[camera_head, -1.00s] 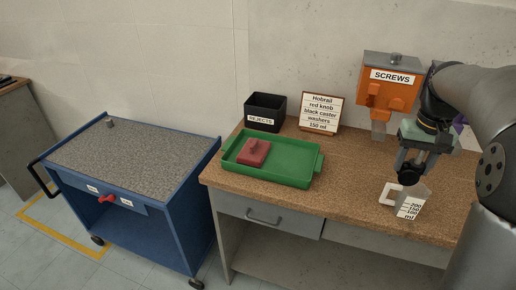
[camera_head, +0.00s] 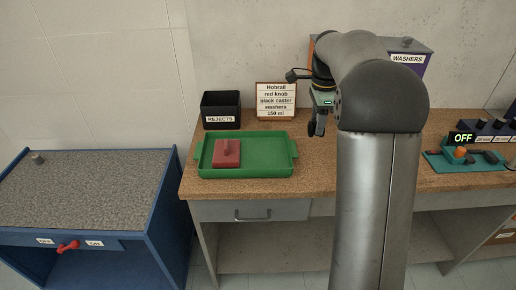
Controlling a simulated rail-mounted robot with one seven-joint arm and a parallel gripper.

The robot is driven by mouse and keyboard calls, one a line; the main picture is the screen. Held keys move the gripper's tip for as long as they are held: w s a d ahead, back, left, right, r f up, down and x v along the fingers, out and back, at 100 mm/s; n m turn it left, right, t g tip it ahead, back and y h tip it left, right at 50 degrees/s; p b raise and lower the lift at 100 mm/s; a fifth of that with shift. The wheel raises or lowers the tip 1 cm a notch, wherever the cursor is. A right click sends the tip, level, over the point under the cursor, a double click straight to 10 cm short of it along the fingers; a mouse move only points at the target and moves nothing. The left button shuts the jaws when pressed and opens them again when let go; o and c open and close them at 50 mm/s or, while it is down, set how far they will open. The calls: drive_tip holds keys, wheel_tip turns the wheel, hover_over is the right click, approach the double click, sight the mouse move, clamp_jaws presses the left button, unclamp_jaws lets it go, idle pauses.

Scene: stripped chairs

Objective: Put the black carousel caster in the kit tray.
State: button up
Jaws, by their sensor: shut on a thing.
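The kit tray (camera_head: 258,169) is green and stands on the brown workbench, with a red block-like part with a raised top (camera_head: 227,152) in its left half. My gripper (camera_head: 317,129) points down above the bench, right of the tray and partly hidden by my arm. Its fingers are shut on a small dark thing, which looks like the black caster, though its shape is hard to make out. No other black caster shows. The bench behind my arm is hidden.
A black REJECTS bin (camera_head: 221,110) and a list card (camera_head: 276,101) stand behind the tray. A purple WASHERS dispenser (camera_head: 410,62) is partly behind my arm. A teal board with controls (camera_head: 468,158) lies at right. A blue cart (camera_head: 85,205) stands left.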

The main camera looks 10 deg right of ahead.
drive_tip(key=w+a+f+p, duration=0.1)
drive_tip(key=w+a+f, duration=0.1)
drive_tip(key=a+f, duration=0.1)
drive_tip(key=w+a+f+p, duration=0.1)
drive_tip(key=w+a+f, duration=0.1)
drive_tip(key=a+f, duration=0.1)
drive_tip(key=w+a+f+p, duration=0.1)
drive_tip(key=w+a+f, duration=0.2)
drive_tip(key=a, duration=0.1)
drive_tip(key=shift+a+f, duration=0.1)
drive_tip(key=shift+a, duration=0.2)
drive_tip(key=shift+w+f+p, duration=0.1)
drive_tip(key=shift+f+p, duration=0.35)
drive_tip(key=shift+f, duration=1.15)
drive_tip(key=shift+f, duration=0.2)
drive_tip(key=o, duration=1)
drive_tip(key=shift+r, duration=0.1)
